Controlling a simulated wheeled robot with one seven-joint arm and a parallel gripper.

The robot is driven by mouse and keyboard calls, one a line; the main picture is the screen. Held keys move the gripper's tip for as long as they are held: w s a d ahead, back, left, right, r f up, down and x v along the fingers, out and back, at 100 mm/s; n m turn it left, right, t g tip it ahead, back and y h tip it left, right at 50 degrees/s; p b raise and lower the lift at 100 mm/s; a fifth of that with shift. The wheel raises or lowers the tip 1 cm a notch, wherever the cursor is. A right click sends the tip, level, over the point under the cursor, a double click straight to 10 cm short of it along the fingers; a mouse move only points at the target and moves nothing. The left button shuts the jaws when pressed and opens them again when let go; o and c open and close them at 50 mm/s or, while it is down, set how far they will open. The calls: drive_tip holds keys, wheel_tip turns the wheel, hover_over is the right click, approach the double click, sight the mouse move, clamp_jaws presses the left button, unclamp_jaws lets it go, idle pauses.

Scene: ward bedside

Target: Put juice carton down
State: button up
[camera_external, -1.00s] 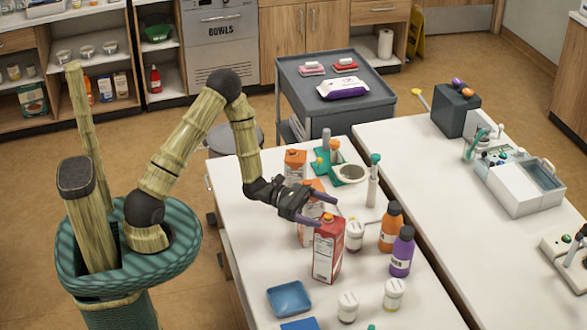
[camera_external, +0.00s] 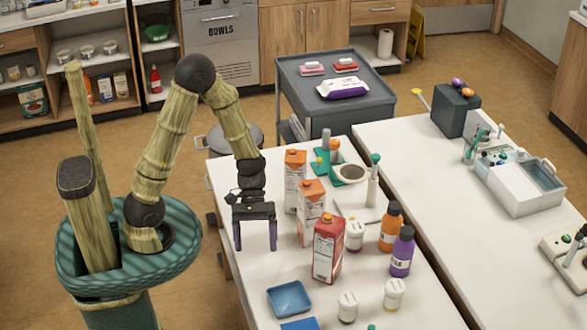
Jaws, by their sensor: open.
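Whether the fingertips touch the table cannot be told.
A blue tray (camera_external: 289,299) lies in front of my gripper. White-lidded jars (camera_external: 348,307), an orange bottle (camera_external: 391,228) and a purple bottle (camera_external: 402,252) stand right of the cartons. A green stand (camera_external: 327,163) is at the back. The table's left strip is bare.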

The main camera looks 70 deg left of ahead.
drive_tip(key=w+a+r+m+t+y, duration=0.1)
drive_tip(key=a+r+m+t+y, duration=0.3)
drive_tip(key=a+m+y, duration=0.4)
drive_tip(key=shift+w+a+r+m, duration=0.2)
drive_tip(key=shift+a+r+m, duration=0.3)
drive_tip(key=shift+a+m, duration=0.35)
drive_tip(key=shift+o, duration=1.4)
drive_tip(key=w+d+r+m+p, duration=0.2)
drive_tip(key=w+d+m+p, duration=0.25)
drive_tip(key=w, duration=0.25)
drive_tip(key=w+d+r+m+p, duration=0.3)
drive_tip(key=w+d+m+p, duration=0.1)
drive_tip(key=w+d, duration=0.25)
drive_tip(key=w+d+f+m+g+p, duration=0.1)
drive_tip(key=w+d+m+p, duration=0.3)
drive_tip(key=d, duration=0.3)
drive_tip(key=w+d+f+m+g+p, duration=0.1)
drive_tip(key=w+d+m+p, duration=0.3)
drive_tip(key=d, duration=0.4)
drive_tip(key=shift+f+m, duration=0.5)
drive_tip(key=shift+m, duration=0.3)
